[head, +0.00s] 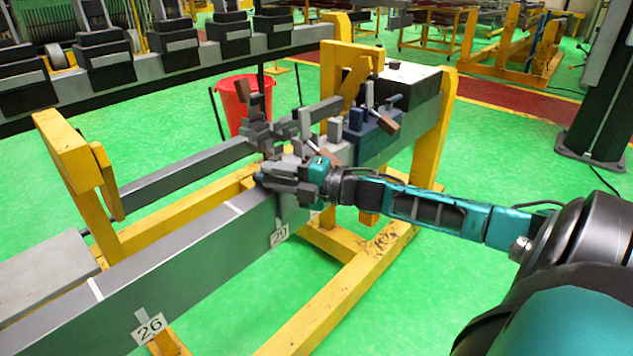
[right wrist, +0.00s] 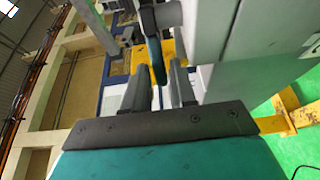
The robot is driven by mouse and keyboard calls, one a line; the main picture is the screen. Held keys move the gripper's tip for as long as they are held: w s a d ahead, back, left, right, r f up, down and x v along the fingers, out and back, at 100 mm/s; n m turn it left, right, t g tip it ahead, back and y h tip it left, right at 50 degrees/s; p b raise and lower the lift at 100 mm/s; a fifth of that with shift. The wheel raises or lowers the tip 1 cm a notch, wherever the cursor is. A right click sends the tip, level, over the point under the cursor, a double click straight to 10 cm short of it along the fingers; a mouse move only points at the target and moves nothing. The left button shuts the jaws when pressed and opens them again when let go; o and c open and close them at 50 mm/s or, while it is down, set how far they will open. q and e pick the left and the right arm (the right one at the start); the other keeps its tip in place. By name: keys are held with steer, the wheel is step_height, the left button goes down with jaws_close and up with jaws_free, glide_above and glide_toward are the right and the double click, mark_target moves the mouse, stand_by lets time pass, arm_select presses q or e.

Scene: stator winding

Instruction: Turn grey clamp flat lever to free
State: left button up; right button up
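The grey clamp (head: 303,125) stands on the grey beam assembly, near the centre of the head view. A brown-tipped lever (head: 323,154) sticks out at its right, just above my wrist. My right gripper (head: 264,178) is low beside the clamp, over the near beam, with fingers pointing left. In the right wrist view my right gripper (right wrist: 158,88) has its two grey fingers apart. A dark rounded bar (right wrist: 157,62) shows in line with the gap, apparently part of the clamp lever; I cannot tell if it touches a finger. My left gripper is not in view.
The near grey beam (head: 190,248) carries labels 29 and 26. A yellow frame (head: 333,70) holds the beams. A blue clamp block (head: 375,135) stands to the right. A red bucket (head: 236,98) is behind. Green floor is free in front.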

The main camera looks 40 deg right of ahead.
arm_select(q)
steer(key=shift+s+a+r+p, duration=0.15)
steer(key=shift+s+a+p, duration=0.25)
steer(key=shift+p, duration=0.55)
arm_select(e)
steer(key=v, duration=1)
steer(key=shift+s, duration=0.15)
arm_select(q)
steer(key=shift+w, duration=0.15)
